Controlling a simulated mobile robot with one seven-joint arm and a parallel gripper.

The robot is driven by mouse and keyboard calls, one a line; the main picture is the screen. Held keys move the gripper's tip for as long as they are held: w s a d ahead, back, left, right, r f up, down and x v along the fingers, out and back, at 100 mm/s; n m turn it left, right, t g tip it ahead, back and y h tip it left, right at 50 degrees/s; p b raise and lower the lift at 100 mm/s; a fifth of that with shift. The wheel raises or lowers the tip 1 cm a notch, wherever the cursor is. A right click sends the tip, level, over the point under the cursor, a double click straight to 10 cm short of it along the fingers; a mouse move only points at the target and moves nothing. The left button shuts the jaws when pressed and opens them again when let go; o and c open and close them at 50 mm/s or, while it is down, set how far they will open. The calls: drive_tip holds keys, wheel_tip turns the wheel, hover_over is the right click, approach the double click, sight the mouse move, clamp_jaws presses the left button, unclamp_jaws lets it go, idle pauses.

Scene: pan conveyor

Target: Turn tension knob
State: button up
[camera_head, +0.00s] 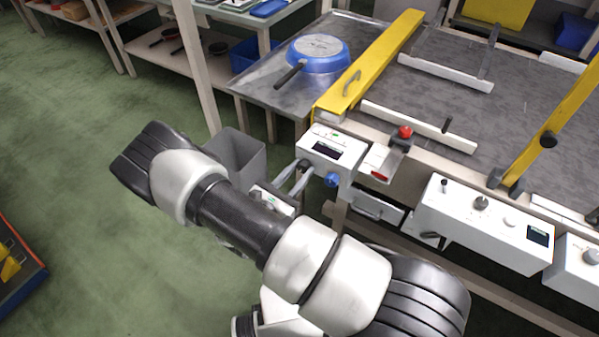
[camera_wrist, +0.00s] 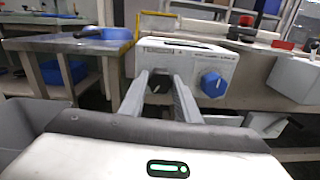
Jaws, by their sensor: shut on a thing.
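A white control box (camera_head: 345,162) sits at the front left corner of the conveyor. In the wrist view the same box (camera_wrist: 185,62) has lettering that seems to read TENSION on its left side. Below that lettering is the dark tension knob (camera_wrist: 158,84). My gripper (camera_wrist: 160,88) has its two grey fingers on either side of this knob, shut on it. In the head view my gripper (camera_head: 298,170) reaches the left part of the box front, and the tension knob is hidden there. A blue knob (camera_wrist: 212,84) is just right of the fingers, apart from them.
A blue pan (camera_head: 318,53) lies upside down on the metal table behind. A yellow guard (camera_head: 370,65) borders the conveyor belt. A red button (camera_head: 405,132) and another control box (camera_head: 485,220) are to the right. A grey bin (camera_head: 236,155) stands close to my arm.

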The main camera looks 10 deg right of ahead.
drive_tip(key=shift+m, duration=1.4)
drive_tip(key=o, duration=1)
drive_tip(key=shift+o, duration=0.2)
drive_tip(key=v, duration=1.7)
drive_tip(key=shift+a+r, duration=0.2)
drive_tip(key=shift+r, duration=0.05)
drive_tip(key=shift+s, duration=0.1)
